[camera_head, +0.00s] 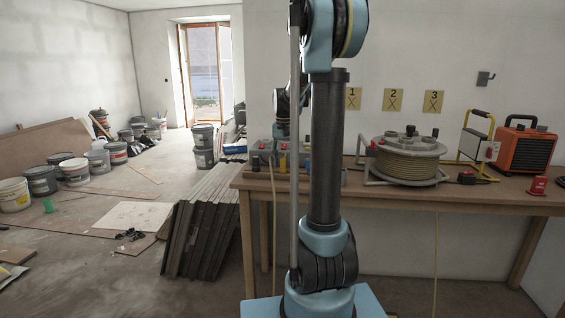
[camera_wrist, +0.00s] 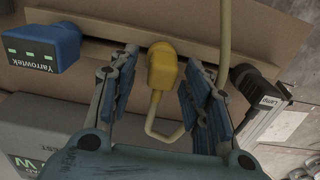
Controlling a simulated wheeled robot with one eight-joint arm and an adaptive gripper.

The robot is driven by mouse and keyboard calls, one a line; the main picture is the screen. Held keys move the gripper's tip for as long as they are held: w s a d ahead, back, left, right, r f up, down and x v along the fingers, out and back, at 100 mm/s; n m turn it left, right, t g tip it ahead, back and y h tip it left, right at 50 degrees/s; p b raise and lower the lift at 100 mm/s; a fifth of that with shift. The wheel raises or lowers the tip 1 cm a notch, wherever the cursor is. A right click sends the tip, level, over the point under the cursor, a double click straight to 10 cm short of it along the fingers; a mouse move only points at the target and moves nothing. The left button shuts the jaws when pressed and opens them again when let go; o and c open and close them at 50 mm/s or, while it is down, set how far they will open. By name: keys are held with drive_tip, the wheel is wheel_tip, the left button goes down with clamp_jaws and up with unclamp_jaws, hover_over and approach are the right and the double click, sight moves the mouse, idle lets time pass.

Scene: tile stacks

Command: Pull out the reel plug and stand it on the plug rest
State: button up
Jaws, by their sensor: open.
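A yellow plug (camera_wrist: 162,68) stands in a brown wooden-looking strip in the wrist view, with a bent yellow cord (camera_wrist: 165,132) below it. Its colour matches the cord wound on the cable reel (camera_head: 408,165) on the bench. My gripper (camera_wrist: 163,78) is open, with one finger on each side of the yellow plug; I cannot tell if either touches it. In the head view the yellow plug (camera_head: 283,163) shows small beside my arm, which hides part of that area. I cannot pick out the plug rest with certainty.
A blue plug (camera_wrist: 43,47) is left of my gripper and a black plug (camera_wrist: 255,82) close on its right. On the bench (camera_head: 475,195) stand a yellow-framed lamp (camera_head: 476,140), an orange heater (camera_head: 527,151) and a red block (camera_head: 538,185). Stacked panels (camera_head: 200,235) lean left of the bench.

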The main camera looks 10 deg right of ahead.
drive_tip(key=shift+r, duration=0.1)
drive_tip(key=shift+r, duration=2.95)
drive_tip(key=shift+r, duration=0.1)
wheel_tip(320, 180, up, 11)
drive_tip(key=s+f+n, duration=0.1)
drive_tip(key=s+f, duration=0.3)
drive_tip(key=s, duration=0.6)
drive_tip(key=s+f+n+t, duration=0.2)
drive_tip(key=s+f, duration=2.3)
drive_tip(key=shift+s+a+n, duration=0.25)
drive_tip(key=shift+s+n, duration=0.05)
drive_tip(key=shift+n, duration=0.1)
